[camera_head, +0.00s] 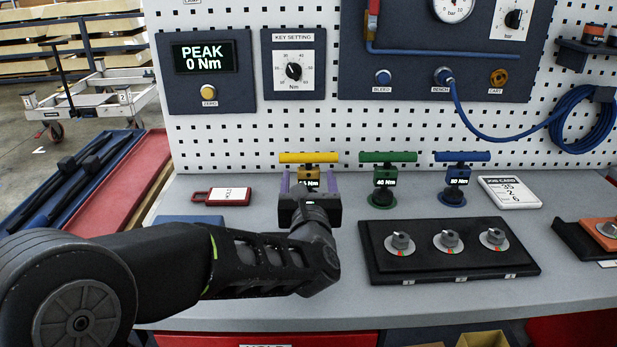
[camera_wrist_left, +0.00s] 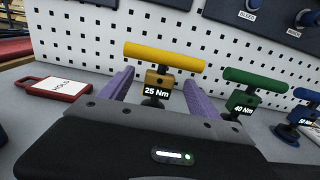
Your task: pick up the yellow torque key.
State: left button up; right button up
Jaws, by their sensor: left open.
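The yellow torque key (camera_head: 309,157) stands upright on the grey bench, its T-bar level and its label partly hidden behind my gripper. In the left wrist view the yellow torque key (camera_wrist_left: 163,56) shows a "25 Nm" label. My left gripper (camera_head: 309,184) is open, with its purple fingers pointing toward the key. In the wrist view the fingers of my left gripper (camera_wrist_left: 154,95) appear on either side of the key's body, apart from it. The key's base is hidden by the gripper. My right gripper is not in view.
A red-framed HOLD tag (camera_head: 229,196) lies to the left. A black tray (camera_head: 380,262) with three dials lies front right. A pegboard (camera_head: 230,135) rises behind.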

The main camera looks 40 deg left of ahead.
pick_arm(q)
jog(key=shift+x, duration=1.1)
jog(key=p+x, duration=0.1)
jog(key=x, duration=0.4)
jog(key=shift+w+f, duration=0.1)
jog(key=shift+f, duration=0.1)
grip_shut()
dwell(0.4)
